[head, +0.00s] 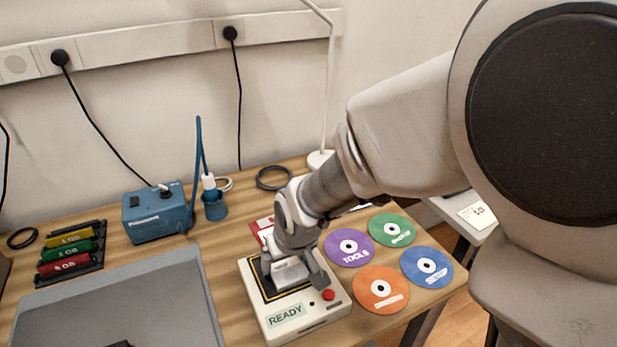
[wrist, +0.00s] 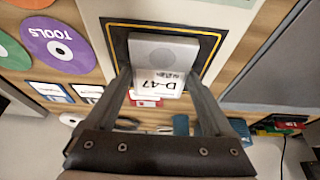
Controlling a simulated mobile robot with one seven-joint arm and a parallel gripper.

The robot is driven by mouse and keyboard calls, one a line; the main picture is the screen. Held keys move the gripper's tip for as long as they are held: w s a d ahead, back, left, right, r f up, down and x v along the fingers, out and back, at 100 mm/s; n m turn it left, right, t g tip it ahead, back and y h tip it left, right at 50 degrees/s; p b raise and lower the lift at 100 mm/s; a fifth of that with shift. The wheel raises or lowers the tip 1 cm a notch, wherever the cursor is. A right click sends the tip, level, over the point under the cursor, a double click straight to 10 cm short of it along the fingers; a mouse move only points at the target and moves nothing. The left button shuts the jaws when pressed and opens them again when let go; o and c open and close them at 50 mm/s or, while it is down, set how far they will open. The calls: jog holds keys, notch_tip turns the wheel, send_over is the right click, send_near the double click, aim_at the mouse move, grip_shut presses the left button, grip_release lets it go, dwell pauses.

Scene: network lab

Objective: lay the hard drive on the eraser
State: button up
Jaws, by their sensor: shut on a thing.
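The hard drive, a small silver block with a white "D-47" label, shows in the wrist view (wrist: 163,52) and the head view (head: 290,272). My gripper (head: 292,270) is shut on it, with one finger on each side in the wrist view (wrist: 158,82). The eraser (head: 316,311) is a cream box with a green "READY" label, a red button and a black pad edged in yellow. The drive is over this pad, which also shows in the wrist view (wrist: 118,40). I cannot tell whether the drive touches the pad.
Purple (head: 349,248), green (head: 392,230), orange (head: 380,289) and blue (head: 426,267) discs lie right of the eraser. A red floppy disk (head: 262,229) lies behind it. A grey mat (head: 120,300) is at left, with a blue soldering station (head: 156,215) behind.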

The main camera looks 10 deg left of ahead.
jog(key=shift+f, duration=0.15)
jog(key=o, duration=1.3)
jog(key=shift+r, duration=0.45)
jog(key=p+v, duration=0.3)
jog(key=v, duration=0.8)
jog(key=s+d+r+m, duration=0.2)
jog(key=s+d+r, duration=0.1)
jog(key=d, duration=0.4)
jog(key=s+d+r+m+t+h, duration=0.1)
jog(key=s+d+r+m, duration=0.1)
jog(key=d, duration=0.5)
jog(key=s+d+r+m+h, duration=0.1)
jog(key=s+d+r+m, duration=0.1)
jog(key=d, duration=0.5)
jog(key=shift+s+r+t, duration=0.2)
jog(key=shift+s+r, duration=0.25)
jog(key=shift+s, duration=0.25)
jog(key=shift+s+r+t, duration=0.2)
jog(key=shift+s+r, duration=0.2)
jog(key=shift+s, duration=0.25)
